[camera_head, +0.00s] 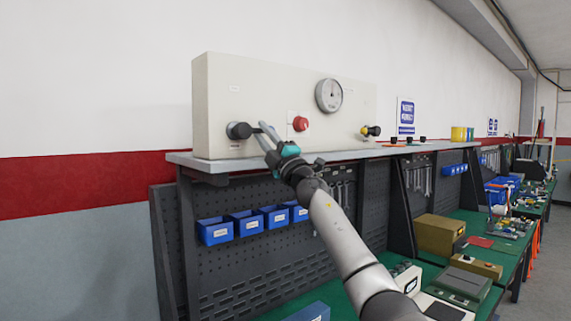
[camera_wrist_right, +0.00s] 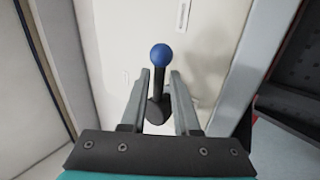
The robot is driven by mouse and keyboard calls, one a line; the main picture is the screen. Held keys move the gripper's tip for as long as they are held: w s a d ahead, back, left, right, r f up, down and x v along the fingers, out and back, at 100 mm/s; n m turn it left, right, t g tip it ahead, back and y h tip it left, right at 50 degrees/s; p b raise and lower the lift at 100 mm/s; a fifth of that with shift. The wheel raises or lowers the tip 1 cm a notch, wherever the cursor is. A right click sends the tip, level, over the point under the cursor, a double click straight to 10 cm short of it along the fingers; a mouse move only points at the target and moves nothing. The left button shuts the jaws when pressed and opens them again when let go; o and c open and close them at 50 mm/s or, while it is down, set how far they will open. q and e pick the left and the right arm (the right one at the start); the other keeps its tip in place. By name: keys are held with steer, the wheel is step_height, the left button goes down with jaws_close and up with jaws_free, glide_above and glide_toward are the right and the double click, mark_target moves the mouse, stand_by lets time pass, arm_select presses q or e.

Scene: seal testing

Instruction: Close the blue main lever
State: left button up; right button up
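The blue main lever shows in the right wrist view as a dark stem with a blue ball knob (camera_wrist_right: 161,55), rising from a dark round base. In the head view its dark base (camera_head: 239,130) sits at the left of the cream panel box (camera_head: 222,85); the blue knob is not clear there. My right gripper (camera_head: 262,127) is in front of the panel at the lever. In the right wrist view its two fingers (camera_wrist_right: 160,75) are apart, one on each side of the stem, with gaps visible. My left gripper is not in view.
A gauge (camera_head: 329,95), a red knob (camera_head: 300,124) and a yellow-and-black fitting (camera_head: 371,131) are on the panel to the right. The panel stands on a grey shelf (camera_head: 195,162). Blue bins (camera_head: 215,231) hang below on the pegboard.

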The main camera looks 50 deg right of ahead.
steer(key=b+v, duration=0.5)
steer(key=v, duration=0.8)
steer(key=shift+s+a+f, duration=0.15)
steer(key=shift+s+f, duration=0.1)
steer(key=shift+s, duration=0.05)
stand_by(0.3)
stand_by(0.4)
